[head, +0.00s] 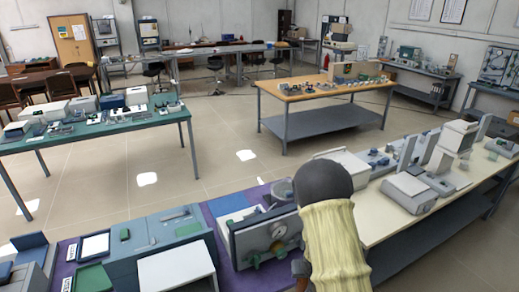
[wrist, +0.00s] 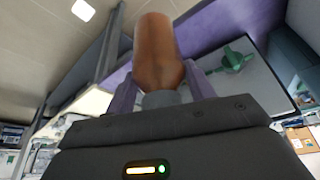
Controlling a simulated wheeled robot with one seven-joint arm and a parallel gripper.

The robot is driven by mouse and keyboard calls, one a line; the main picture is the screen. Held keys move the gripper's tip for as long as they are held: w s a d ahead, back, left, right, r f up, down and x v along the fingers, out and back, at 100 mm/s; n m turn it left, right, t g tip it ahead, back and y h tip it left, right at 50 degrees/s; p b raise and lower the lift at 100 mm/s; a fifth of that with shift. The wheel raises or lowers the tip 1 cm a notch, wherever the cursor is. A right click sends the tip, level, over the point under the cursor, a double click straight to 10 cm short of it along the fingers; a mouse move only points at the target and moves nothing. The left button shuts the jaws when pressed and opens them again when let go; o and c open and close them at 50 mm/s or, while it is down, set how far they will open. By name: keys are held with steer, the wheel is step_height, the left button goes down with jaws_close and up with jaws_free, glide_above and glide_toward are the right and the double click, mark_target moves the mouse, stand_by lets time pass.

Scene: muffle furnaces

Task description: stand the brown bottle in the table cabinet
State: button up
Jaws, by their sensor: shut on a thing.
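The brown bottle (wrist: 155,50) is between the two purple fingers of my gripper (wrist: 163,88) in the wrist view. The fingers are shut on it, and its grey end sits low between them. In the head view my own arm hides the gripper and most or all of the bottle. A grey box with a round dial and green handle (head: 268,238) stands on the near table, just left of my arm. A grey panel with a green handle (wrist: 235,58) shows right of the bottle in the wrist view. I cannot tell for sure which box is the table cabinet.
A white-topped box (head: 178,268) and blue-grey units (head: 150,240) stand left on the purple-covered near table. The cream table (head: 375,225) at right holds several instruments. A green table (head: 60,140) and a wooden-topped table (head: 300,94) stand beyond. Open floor (head: 225,140) lies between.

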step_height(320, 180, down, 15)
steer(key=b, duration=1.4)
steer(key=shift+f, duration=0.15)
steer(key=shift+d, duration=0.1)
steer(key=s+f, duration=0.4)
steer(key=f, duration=0.1)
steer(key=shift+s+f, duration=0.15)
steer(key=shift+f, duration=0.1)
